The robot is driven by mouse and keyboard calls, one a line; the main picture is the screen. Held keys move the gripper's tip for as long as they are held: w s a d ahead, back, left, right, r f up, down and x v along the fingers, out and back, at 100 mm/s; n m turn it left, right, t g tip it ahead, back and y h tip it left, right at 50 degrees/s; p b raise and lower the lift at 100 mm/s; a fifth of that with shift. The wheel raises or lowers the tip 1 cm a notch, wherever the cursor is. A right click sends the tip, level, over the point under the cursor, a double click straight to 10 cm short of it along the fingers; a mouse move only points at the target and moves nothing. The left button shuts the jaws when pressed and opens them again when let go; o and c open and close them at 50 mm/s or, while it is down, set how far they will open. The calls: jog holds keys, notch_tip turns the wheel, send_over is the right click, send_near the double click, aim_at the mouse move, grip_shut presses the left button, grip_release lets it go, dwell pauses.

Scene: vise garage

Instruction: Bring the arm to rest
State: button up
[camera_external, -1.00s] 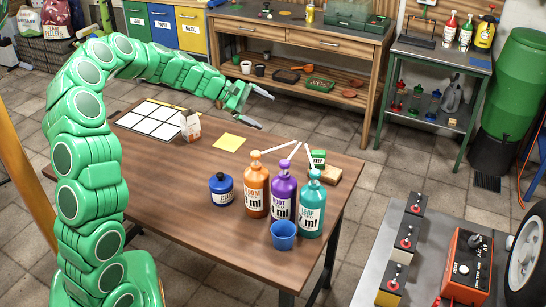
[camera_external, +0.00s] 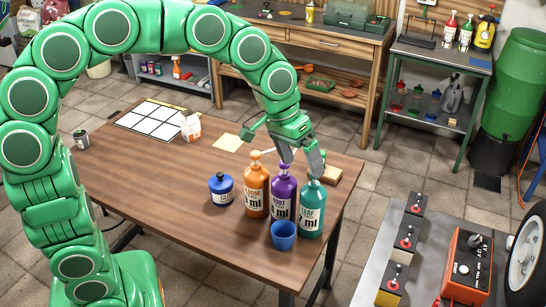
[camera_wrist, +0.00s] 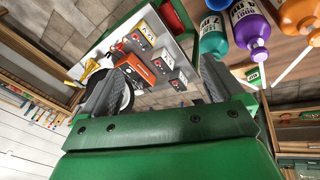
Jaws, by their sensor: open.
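My arm arches high over the brown table (camera_external: 165,190) in the external view. My gripper (camera_external: 301,160) points down above and behind the purple bottle (camera_external: 284,196) and the teal bottle (camera_external: 312,212). Its two grey fingers are spread apart, with nothing seen between them. In the wrist view my gripper (camera_wrist: 160,82) also shows open, with the grey cart and its orange box beyond the gap. Whether a finger touches a bottle pump cannot be told.
An orange bottle (camera_external: 256,190), a blue jar (camera_external: 221,190) and a blue cup (camera_external: 284,236) stand near the bottles. A carton (camera_external: 191,127) and can (camera_external: 81,140) stand farther left. The table's left front is clear.

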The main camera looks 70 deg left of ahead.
jog(key=s+d+r+m+y, duration=0.3)
jog(key=s+d+r+m, duration=0.15)
jog(key=s, duration=0.35)
jog(key=s+f+g, duration=0.1)
jog(key=s+f, duration=0.3)
jog(key=s, duration=0.3)
jog(key=s+f+g, duration=0.2)
jog(key=s+f, duration=0.2)
jog(key=s, duration=0.4)
jog(key=s+f+g+h, duration=0.1)
jog(key=s+f, duration=0.4)
jog(key=s, duration=0.3)
jog(key=shift+g, duration=0.4)
jog(key=shift+s, duration=0.1)
